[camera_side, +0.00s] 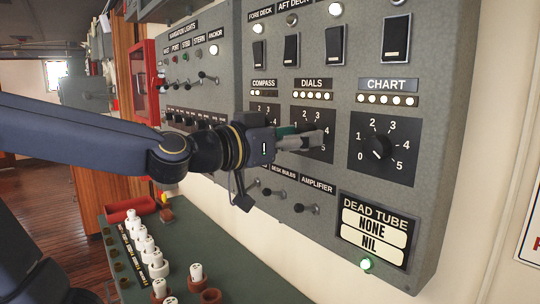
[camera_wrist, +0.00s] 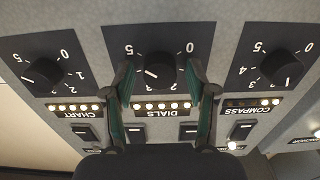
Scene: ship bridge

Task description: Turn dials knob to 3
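The DIALS knob (camera_wrist: 158,70) is a round black knob on a black square plate numbered 0 to 5. In the wrist view, which shows the panel upside down, its white mark points left and slightly down. The digit it points at is not clear there. My gripper (camera_wrist: 160,75) is open, with one green-padded finger on each side of the knob; gaps seem to show between fingers and knob. In the side view my gripper (camera_side: 318,139) covers the knob and much of the DIALS plate (camera_side: 314,115); the 4 and 5 show at its right edge.
The CHART knob (camera_side: 376,148) is to the right of DIALS, and the COMPASS plate (camera_side: 262,108) to the left. A row of small lit lamps (camera_side: 313,96) sits above the DIALS plate. Toggle switches (camera_side: 306,208) stick out below. A counter with white-topped plugs (camera_side: 145,245) is lower left.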

